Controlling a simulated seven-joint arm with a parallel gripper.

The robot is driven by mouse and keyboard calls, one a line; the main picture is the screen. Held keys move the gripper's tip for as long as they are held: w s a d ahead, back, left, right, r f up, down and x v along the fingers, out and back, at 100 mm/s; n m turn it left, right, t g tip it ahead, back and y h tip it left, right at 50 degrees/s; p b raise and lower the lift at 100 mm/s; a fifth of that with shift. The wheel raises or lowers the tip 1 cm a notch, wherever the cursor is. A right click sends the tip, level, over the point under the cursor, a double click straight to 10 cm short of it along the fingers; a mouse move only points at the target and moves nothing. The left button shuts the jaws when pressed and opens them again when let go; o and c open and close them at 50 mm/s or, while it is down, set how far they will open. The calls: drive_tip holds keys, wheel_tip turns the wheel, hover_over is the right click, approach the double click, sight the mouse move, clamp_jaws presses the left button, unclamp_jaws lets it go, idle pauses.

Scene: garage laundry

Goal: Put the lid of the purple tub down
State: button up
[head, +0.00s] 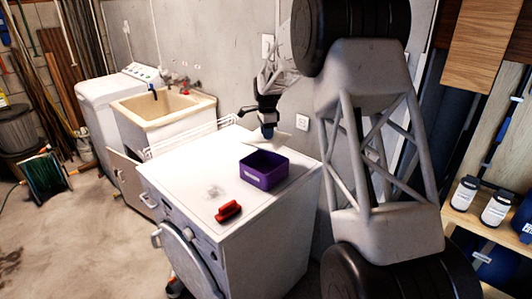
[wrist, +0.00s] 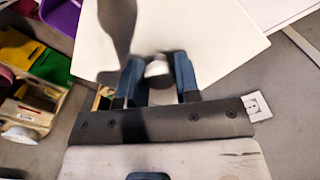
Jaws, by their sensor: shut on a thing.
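The purple tub (head: 262,181) stands upright on top of a white appliance, with its top open and a pale label on its front. My gripper (head: 268,133) is behind it, near the wall. My gripper (wrist: 159,80) is shut on the small knob (wrist: 157,66) of a broad white lid (wrist: 205,35). The lid (head: 283,138) appears partly in the head view, behind the tub and apart from it. I cannot tell whether the lid touches the appliance top.
A red object (head: 228,210) lies on the white appliance (head: 190,190), near its front edge. A white rack (head: 195,135) runs along its back left. The wall has a socket (head: 302,122). The left front of the appliance top is mostly clear.

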drive_tip(key=w+f+n, duration=0.1)
drive_tip(key=w+f, duration=0.2)
drive_tip(key=w, duration=1.1)
drive_tip(key=shift+w+n, duration=0.2)
drive_tip(key=shift+n, duration=0.2)
drive_tip(key=shift+d+f, duration=0.1)
drive_tip(key=shift+f, duration=3.15)
drive_tip(key=shift+f, duration=1.85)
drive_tip(key=shift+f, duration=0.1)
drive_tip(key=o, duration=0.9)
